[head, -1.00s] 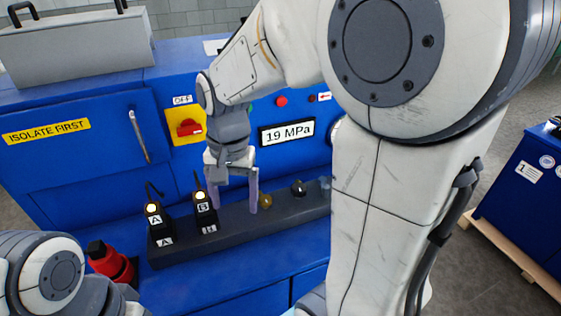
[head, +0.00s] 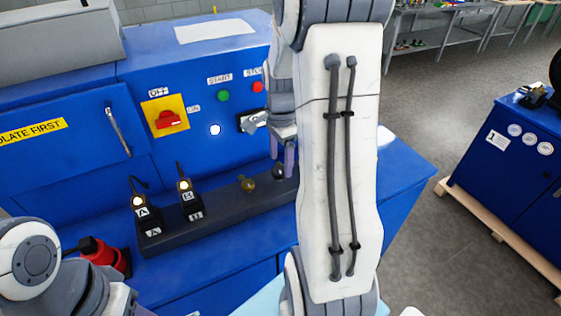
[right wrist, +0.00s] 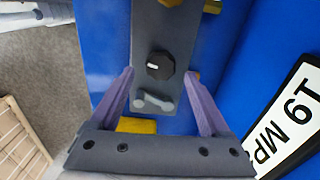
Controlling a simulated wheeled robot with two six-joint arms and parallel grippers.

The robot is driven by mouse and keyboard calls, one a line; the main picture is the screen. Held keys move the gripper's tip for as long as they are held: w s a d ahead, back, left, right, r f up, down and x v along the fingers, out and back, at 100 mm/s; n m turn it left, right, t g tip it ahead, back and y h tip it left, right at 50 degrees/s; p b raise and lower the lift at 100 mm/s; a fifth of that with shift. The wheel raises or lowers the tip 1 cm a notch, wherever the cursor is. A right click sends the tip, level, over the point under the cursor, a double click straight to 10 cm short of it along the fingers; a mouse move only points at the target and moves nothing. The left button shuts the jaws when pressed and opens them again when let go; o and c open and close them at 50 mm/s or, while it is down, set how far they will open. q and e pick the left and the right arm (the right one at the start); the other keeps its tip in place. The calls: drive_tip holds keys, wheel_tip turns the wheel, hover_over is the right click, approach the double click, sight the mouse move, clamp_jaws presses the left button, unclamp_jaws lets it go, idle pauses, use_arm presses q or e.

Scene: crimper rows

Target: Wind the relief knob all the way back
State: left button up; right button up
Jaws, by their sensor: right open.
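The relief knob seems to be the small black round knob with a white mark (right wrist: 160,65) on the dark block (right wrist: 172,28). In the head view this knob (head: 279,171) sits at the block's right part, partly covered by my right gripper (head: 283,157). My right gripper (right wrist: 159,74) is open, its two purple fingers on either side of the knob in the wrist view, with gaps between. I cannot tell how deep the fingertips reach. A 19 MPa display (right wrist: 292,118) shows in the wrist view. My left arm is at lower left; its gripper is not visible.
A brass knob (head: 247,184) and two black plugs, A (head: 142,215) and B (head: 188,198), stand along the block to the left. A grey lever (right wrist: 153,101) lies near the knob. A red switch (head: 167,119), green button (head: 223,96) and red button (head: 257,87) are on the panel.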

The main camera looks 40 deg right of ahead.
drive_tip(key=shift+f, duration=1.1)
clamp_jaws()
drive_tip(key=shift+n, duration=0.3)
